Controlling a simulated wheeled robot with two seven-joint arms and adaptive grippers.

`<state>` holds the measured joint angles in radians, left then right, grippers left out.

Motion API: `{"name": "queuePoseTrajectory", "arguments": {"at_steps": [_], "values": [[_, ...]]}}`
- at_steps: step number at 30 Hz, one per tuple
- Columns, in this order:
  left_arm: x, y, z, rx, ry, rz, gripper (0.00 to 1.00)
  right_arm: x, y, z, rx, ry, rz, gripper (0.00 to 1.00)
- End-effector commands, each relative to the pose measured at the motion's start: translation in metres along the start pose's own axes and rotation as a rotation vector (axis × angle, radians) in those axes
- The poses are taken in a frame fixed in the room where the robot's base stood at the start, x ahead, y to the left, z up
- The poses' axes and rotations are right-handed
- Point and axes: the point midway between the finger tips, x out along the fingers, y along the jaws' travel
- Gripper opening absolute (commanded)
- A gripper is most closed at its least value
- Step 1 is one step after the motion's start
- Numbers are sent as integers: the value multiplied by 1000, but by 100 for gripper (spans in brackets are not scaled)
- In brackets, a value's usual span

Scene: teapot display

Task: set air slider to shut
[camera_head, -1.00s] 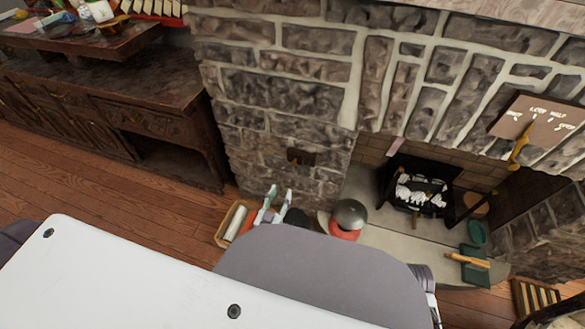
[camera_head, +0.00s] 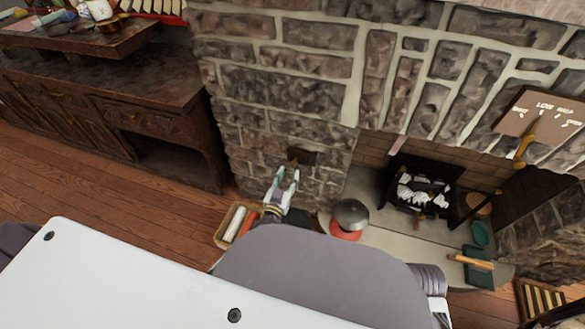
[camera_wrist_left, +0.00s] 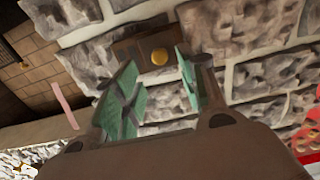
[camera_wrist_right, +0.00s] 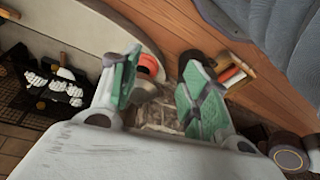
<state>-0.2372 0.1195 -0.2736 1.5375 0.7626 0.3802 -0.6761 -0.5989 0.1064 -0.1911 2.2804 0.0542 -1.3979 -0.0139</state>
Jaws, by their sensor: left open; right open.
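A small dark plate (camera_head: 303,156) is set in the stone wall left of the fireplace; no marking on it is legible, so I cannot tell if it is the air slider. My left gripper (camera_head: 287,177) is open just below and in front of the plate.
A lettered panel (camera_head: 545,120) with a brass lever (camera_head: 523,150) hangs on the wall at right. The grate (camera_head: 424,188) sits in the fireplace. A wooden cabinet (camera_head: 110,100) stands at left.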

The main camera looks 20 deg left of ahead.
Motion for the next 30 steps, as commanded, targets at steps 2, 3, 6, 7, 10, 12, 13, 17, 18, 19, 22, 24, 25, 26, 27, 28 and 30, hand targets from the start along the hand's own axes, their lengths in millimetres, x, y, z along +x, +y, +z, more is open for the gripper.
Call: {"name": "queuePoseTrajectory", "arguments": {"at_steps": [2,3,6,7,10,12,13,17,18,19,22,24,25,26,27,28,30], "values": [[8,0,1,-2,1,-1,41,-2,-1,1,-1,5,-2,46],[12,0,1,-1,1,-1,41,-2,-2,1,-1,6,-3,46],[22,0,1,0,2,-1,41,-5,-3,2,-2,8,-6,46],[25,0,0,0,2,-1,41,-6,-3,2,-2,9,-6,46],[34,0,1,-1,1,-1,41,-10,-4,1,-3,14,-8,46],[40,0,1,-1,1,-1,41,-13,-4,-2,-4,23,-8,46],[42,0,1,0,1,-1,41,-15,-4,-3,-5,27,-8,46],[49,-1,0,1,1,-1,41,-19,-4,-6,-6,39,-9,46],[51,-1,0,1,1,-1,41,-20,-4,-7,-7,42,-9,46],[52,-1,0,1,1,-1,41,-21,-4,-7,-7,44,-10,46],[53,-1,0,0,0,-1,41,-24,-5,-8,-8,49,-10,46],[53,0,0,0,0,-1,41,-24,-5,-8,-8,49,-10,46],[53,0,0,0,0,-1,41,-24,-5,-8,-8,48,-10,46],[53,0,0,0,0,-1,41,-24,-5,-8,-8,47,-11,46],[53,0,0,0,0,-1,41,-23,-5,-7,-8,46,-11,46],[53,0,0,0,0,-1,41,-23,-5,-7,-8,46,-11,46],[53,0,0,0,0,-1,41,-22,-5,-6,-8,44,-11,46]]}}
